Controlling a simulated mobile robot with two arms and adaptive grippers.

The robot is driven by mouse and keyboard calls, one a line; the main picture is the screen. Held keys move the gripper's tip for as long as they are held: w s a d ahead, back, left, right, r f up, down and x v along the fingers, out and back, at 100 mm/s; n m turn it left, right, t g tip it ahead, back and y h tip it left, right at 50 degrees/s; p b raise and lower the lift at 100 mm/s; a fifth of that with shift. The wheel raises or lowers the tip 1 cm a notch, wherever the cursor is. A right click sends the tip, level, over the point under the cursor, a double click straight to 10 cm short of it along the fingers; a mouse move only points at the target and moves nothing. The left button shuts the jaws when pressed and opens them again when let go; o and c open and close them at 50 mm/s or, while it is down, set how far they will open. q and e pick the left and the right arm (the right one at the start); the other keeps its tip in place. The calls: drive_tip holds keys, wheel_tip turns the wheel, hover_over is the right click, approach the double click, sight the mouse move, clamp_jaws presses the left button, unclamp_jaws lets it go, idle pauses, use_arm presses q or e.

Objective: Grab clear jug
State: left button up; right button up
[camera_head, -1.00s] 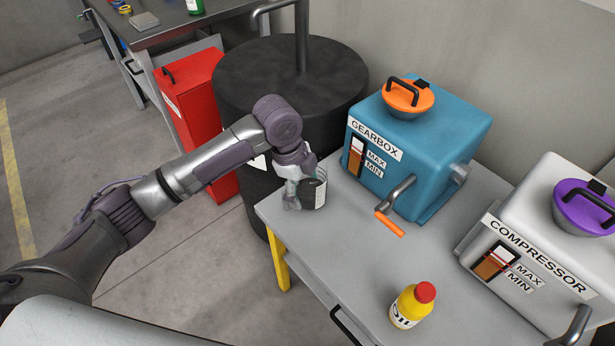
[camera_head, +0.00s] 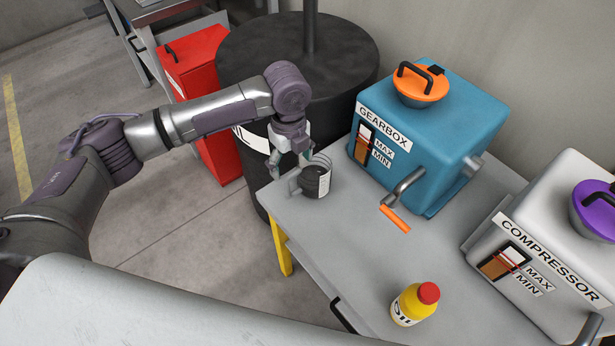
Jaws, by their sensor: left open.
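The clear jug (camera_head: 316,180) with dark contents stands upright near the left corner of the grey table (camera_head: 350,245). Its handle side faces left. My left gripper (camera_head: 287,166) is open at the jug's upper left, with its fingers pointing down. One finger is close to the jug's rim and handle; I cannot tell whether they touch. The gripper holds nothing. My right gripper is not in view.
A blue gearbox (camera_head: 440,125) with an orange crank (camera_head: 397,217) stands right of the jug. A white compressor (camera_head: 560,225) and a yellow oil bottle (camera_head: 414,303) are farther right. A black drum (camera_head: 300,60) and red cabinet (camera_head: 200,75) stand behind the arm.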

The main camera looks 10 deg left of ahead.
sight(291, 173)
use_arm(q)
wheel_tip(291, 173, down, 5)
drive_tip(key=shift+a+f+p, duration=0.1)
drive_tip(key=shift+a+p, duration=0.05)
drive_tip(key=shift+p, duration=0.15)
drive_tip(key=shift+w, duration=0.1)
drive_tip(key=c, duration=1.3)
